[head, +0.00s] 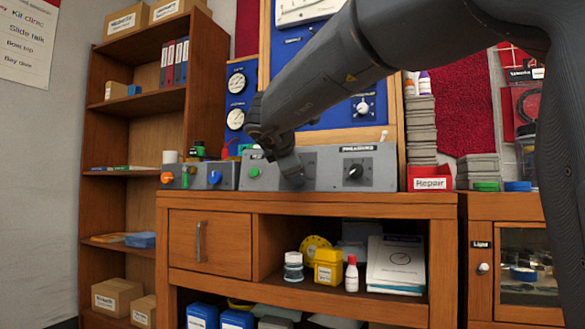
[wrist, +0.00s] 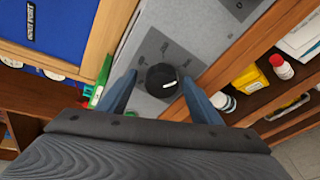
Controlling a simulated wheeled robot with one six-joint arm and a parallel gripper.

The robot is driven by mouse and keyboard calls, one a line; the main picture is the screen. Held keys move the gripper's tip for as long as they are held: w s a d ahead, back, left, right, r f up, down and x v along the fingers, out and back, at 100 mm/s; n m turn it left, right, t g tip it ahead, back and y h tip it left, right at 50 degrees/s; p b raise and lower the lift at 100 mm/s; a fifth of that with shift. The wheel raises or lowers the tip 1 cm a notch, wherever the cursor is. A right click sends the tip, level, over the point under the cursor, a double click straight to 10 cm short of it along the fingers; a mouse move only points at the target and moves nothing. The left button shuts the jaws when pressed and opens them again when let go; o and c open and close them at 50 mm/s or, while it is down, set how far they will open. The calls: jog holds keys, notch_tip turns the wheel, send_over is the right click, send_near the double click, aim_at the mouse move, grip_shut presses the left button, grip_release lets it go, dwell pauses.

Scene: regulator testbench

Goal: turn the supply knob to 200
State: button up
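A round black knob with a white pointer mark (wrist: 162,79) sits on a dark square plate on the grey panel (wrist: 190,40). My gripper (wrist: 159,80) is open, with one finger to each side of this knob; I cannot tell whether either finger touches it. The pointer lies roughly sideways in the wrist view, and the scale marks are too small to read. In the head view my gripper (head: 292,172) is in front of the grey panel (head: 322,160) and hides this knob. I cannot read a supply label.
Another black knob (head: 354,172) is on the panel's right part. A green knob (head: 253,172) and a blue knob (head: 215,178) are to the left. A red Repair bin (head: 430,178) stands at the panel's right end. The wooden bench (head: 300,200) lies below.

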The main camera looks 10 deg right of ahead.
jog(key=shift+s+d, duration=0.1)
jog(key=shift+d, duration=0.05)
jog(key=p+v, duration=0.2)
jog(key=v, duration=0.5)
jog(key=shift+s, duration=0.2)
jog(key=shift+a, duration=0.3)
